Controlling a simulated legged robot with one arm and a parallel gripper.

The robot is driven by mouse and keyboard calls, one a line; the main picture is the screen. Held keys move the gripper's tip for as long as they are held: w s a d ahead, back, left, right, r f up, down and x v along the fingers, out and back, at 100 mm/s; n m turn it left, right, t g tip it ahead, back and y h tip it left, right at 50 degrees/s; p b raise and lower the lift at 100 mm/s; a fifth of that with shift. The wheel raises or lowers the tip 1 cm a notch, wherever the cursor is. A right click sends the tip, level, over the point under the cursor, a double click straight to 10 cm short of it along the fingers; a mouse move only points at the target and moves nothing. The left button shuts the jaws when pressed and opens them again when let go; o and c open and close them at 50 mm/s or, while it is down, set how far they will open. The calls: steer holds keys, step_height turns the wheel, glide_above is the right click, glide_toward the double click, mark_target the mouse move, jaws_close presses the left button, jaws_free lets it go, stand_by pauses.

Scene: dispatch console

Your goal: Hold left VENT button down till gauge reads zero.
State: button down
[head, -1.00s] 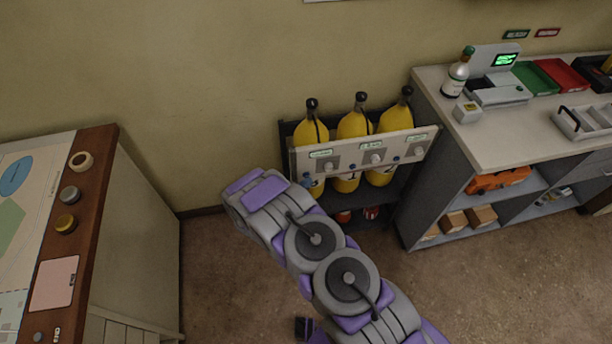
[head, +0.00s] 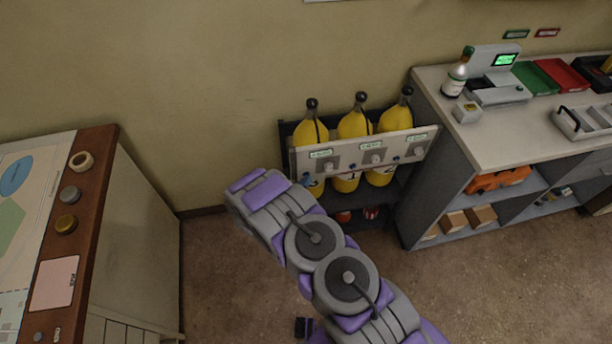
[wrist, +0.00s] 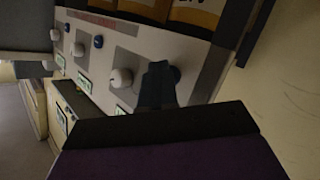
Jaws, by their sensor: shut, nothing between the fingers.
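A pale panel (head: 346,162) fronts a rack of yellow bottles (head: 354,125) in the head view, with white knobs, small blue buttons and green-lit displays. The left blue button (head: 306,181) sits at the panel's left end, partly behind my arm; it also shows in the wrist view (wrist: 177,73). My gripper (wrist: 160,82) is shut and empty, its tip beside that button in the wrist view. I cannot tell whether it touches or presses it. The nearest white knob (wrist: 121,78) is left of the tip there. The left display (head: 321,153) is too small to read. My arm hides the gripper in the head view.
A grey counter (head: 490,145) stands right of the rack, with a bottle (head: 456,75), a register (head: 497,80) and trays (head: 537,78) on top. A wood-edged board (head: 95,180) on a cabinet is at the left. The floor between them is clear.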

stand_by(0.8)
steer(key=shift+s+d+p, duration=0.2)
steer(key=shift+s+p, duration=0.15)
steer(key=shift+s, duration=0.4)
steer(key=s+p, duration=0.1)
steer(key=s, duration=0.1)
steer(key=s+d+p, duration=0.1)
steer(key=s, duration=0.1)
steer(key=shift+s+d, duration=0.2)
steer(key=shift+s, duration=0.2)
stand_by(0.4)
